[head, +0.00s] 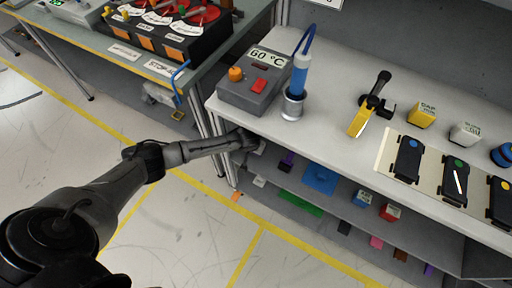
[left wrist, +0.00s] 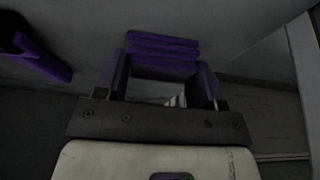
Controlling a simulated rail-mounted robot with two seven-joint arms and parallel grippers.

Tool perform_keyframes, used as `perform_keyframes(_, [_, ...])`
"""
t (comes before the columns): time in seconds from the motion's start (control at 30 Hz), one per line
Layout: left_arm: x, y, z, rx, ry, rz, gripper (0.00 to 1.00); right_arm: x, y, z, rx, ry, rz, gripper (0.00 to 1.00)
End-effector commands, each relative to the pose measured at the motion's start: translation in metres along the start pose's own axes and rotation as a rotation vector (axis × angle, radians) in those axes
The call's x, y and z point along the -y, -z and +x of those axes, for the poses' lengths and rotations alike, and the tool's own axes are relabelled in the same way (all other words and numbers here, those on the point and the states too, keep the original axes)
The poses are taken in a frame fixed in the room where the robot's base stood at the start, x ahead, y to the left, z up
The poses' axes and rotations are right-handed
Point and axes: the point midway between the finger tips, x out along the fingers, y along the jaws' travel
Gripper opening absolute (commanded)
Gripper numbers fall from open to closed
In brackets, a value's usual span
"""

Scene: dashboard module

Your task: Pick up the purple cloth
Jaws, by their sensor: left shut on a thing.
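My left gripper (left wrist: 163,72) is shut on a folded purple cloth (left wrist: 163,46), which shows as stacked layers between the fingertips in the left wrist view. In the head view my left arm reaches in under the worktop's front edge, and its gripper (head: 257,146) is partly hidden there. I cannot make out the held cloth in the head view. My right gripper is not in view.
A purple and black item (left wrist: 42,60) lies left of the gripper in the left wrist view. The lower shelf holds a blue piece (head: 320,179), a green strip (head: 300,204) and small boxes. The worktop (head: 330,115) is close above the gripper.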

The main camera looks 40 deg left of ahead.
Motion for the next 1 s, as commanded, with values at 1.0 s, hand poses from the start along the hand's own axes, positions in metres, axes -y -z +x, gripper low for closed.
perform_keyframes(1.0, [0.0, -0.118, -0.088, 0.003, -0.001, 0.0, 0.4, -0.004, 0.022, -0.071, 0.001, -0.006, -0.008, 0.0])
